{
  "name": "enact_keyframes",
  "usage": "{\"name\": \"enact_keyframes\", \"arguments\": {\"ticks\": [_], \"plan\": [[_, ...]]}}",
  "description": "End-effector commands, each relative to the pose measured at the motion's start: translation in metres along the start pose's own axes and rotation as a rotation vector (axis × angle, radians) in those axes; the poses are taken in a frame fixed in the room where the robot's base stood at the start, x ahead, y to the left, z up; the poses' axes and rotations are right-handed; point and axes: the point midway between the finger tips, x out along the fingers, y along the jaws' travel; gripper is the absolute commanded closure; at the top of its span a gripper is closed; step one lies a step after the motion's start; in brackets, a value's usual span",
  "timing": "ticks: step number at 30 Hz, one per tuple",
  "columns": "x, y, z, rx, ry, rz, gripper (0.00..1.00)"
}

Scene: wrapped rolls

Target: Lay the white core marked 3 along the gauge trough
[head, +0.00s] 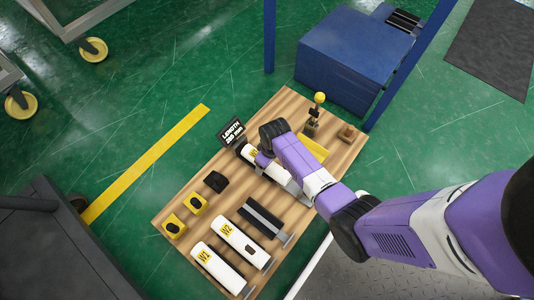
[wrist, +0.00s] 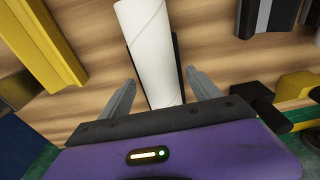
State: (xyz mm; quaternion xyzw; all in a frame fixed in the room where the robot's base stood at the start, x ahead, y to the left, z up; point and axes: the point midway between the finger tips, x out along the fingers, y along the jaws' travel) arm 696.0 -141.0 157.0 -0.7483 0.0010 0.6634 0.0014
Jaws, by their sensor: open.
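A white core (wrist: 150,45) lies along a dark trough, whose edge (wrist: 178,70) shows beside it in the wrist view. My gripper (wrist: 161,80) is open, with one finger on each side of the core and gaps visible. In the head view my gripper (head: 263,159) is over the core, and much of the trough is hidden.
Yellow and black blocks (head: 215,181) stand left. A yellow bar (head: 313,147) and a yellow-knobbed post (head: 314,115) are right of my gripper.

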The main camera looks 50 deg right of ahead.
Motion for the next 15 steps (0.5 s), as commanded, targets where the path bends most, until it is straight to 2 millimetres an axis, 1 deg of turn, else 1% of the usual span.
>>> {"name": "enact_keyframes", "arguments": {"ticks": [5,9,15], "plan": [[-0.033,0.000,-0.001,0.000,0.001,0.000,0.28],[-0.064,0.000,-0.002,0.001,0.003,0.001,0.28],[-0.101,0.000,-0.001,0.000,0.002,0.001,0.28]]}}
